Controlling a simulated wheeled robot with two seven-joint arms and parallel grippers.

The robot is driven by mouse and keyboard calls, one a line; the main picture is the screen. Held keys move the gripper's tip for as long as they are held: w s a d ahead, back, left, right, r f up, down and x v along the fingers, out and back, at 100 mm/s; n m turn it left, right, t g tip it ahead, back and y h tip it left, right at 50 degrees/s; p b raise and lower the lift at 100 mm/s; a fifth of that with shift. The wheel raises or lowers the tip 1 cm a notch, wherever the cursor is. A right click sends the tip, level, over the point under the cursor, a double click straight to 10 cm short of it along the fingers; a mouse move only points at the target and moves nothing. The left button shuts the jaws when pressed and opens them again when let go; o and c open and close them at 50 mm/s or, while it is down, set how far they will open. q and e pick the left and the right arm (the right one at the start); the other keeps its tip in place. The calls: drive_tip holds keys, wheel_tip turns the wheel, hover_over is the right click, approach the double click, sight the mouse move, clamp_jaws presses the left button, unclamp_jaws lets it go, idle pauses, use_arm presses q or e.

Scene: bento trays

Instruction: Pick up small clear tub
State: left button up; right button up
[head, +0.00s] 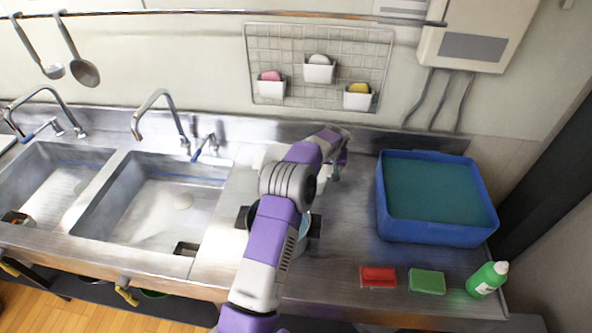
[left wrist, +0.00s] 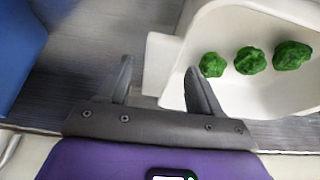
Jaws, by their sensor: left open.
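My left gripper (head: 336,158) is at the back of the steel counter, near the wall, partly hidden by its own arm. In the left wrist view its two dark fingers (left wrist: 160,85) are spread, with nothing held between them. A whitish open container (left wrist: 158,50) with several green lumps (left wrist: 250,60) lies beside and beneath the fingers. Its left edge shows between the fingertips. I cannot tell if this is the small clear tub; no plainly clear tub shows. In the head view a pale shape (head: 273,153) shows beside my arm, mostly hidden. My right gripper is not seen.
A blue bin (head: 438,232) stands to the right, also at the left wrist view's edge (left wrist: 20,50). A red block (head: 378,277), green sponge (head: 427,281) and green bottle (head: 487,280) lie in front. A pot (head: 303,235) is partly behind my arm. Sinks (head: 160,205) are left.

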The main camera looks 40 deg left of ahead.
use_arm(q)
drive_tip(key=x, duration=0.3)
drive_tip(key=shift+w+f, duration=0.1)
drive_tip(key=shift+f, duration=0.1)
drive_tip(key=shift+c, duration=0.3)
drive_tip(key=shift+r, duration=0.1)
drive_tip(key=c, duration=1.1)
